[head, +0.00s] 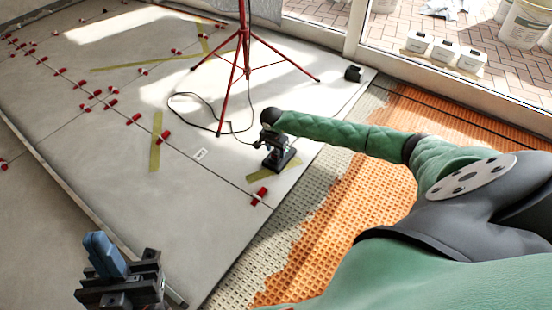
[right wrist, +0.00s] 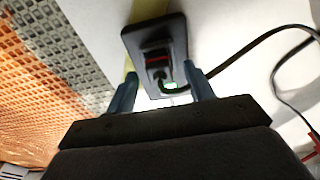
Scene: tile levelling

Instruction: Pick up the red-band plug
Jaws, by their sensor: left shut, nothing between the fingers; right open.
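The red-band plug (right wrist: 158,60) is dark, with a red band across it. It sits on a black rectangular base (right wrist: 174,29) in the right wrist view, with a dark cable at its near end. The base (head: 287,163) also shows on the pale tiles in the head view, where the plug is mostly hidden by my gripper. My right gripper (right wrist: 162,76) is open, its blue fingertips on either side of the plug's near end; contact cannot be told. My left gripper (head: 100,250) is shut and empty at the lower left, far from the plug.
A red tripod (head: 243,50) stands behind, with a black cable (head: 180,108) looping on the floor. Several red levelling clips (head: 259,196) line the tile joints. Orange matting (head: 370,190) lies to the right. White boxes (head: 444,50) stand beyond the door frame.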

